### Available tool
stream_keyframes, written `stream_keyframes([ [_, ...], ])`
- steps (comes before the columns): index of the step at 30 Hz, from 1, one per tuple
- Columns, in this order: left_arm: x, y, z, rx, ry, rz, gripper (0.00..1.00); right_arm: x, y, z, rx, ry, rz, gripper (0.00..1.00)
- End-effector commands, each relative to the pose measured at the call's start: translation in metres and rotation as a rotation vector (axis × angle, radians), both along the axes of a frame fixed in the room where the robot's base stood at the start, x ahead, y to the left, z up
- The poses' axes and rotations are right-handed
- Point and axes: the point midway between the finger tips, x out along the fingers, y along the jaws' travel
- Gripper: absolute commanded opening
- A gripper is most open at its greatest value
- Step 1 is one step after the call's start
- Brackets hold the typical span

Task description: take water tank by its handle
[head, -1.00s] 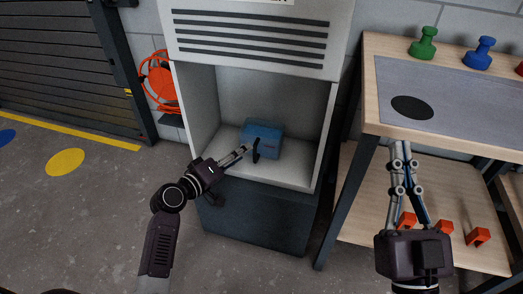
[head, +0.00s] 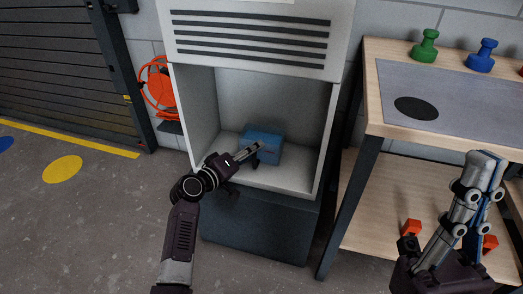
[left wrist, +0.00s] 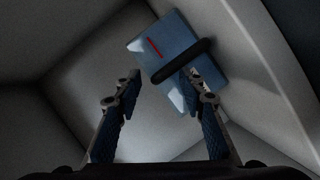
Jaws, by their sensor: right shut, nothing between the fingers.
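The blue water tank (head: 268,136) sits in the open bay of the grey cabinet. It also shows in the left wrist view (left wrist: 183,62), with a black bar handle (left wrist: 182,62) across its face and a red line beside it. My left gripper (head: 253,148) reaches into the bay from the left and covers most of the handle in the head view. In the left wrist view its fingers (left wrist: 160,80) are open. The handle's near end lies between the tips in the picture; contact cannot be told. My right gripper (head: 487,157) is shut and empty, in front of the workbench.
An orange hose reel hangs left.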

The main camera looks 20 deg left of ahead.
Motion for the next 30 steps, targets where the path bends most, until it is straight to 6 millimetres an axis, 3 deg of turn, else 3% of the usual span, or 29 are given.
stream_keyframes([
  [11, 0.0041, -0.0015, -0.0011, 0.001, 0.000, 0.000, 0.36, -0.0092, -0.0022, 0.0022, 0.014, -0.040, 0.002, 0.00],
  [21, 0.0040, -0.0015, -0.0012, 0.000, 0.001, 0.001, 0.00, -0.0089, -0.0021, 0.0021, 0.012, -0.039, 0.002, 0.00],
  [30, 0.0036, -0.0013, -0.0026, -0.001, 0.004, 0.000, 0.00, -0.0088, -0.0022, 0.0020, 0.012, -0.038, 0.002, 0.00],
])
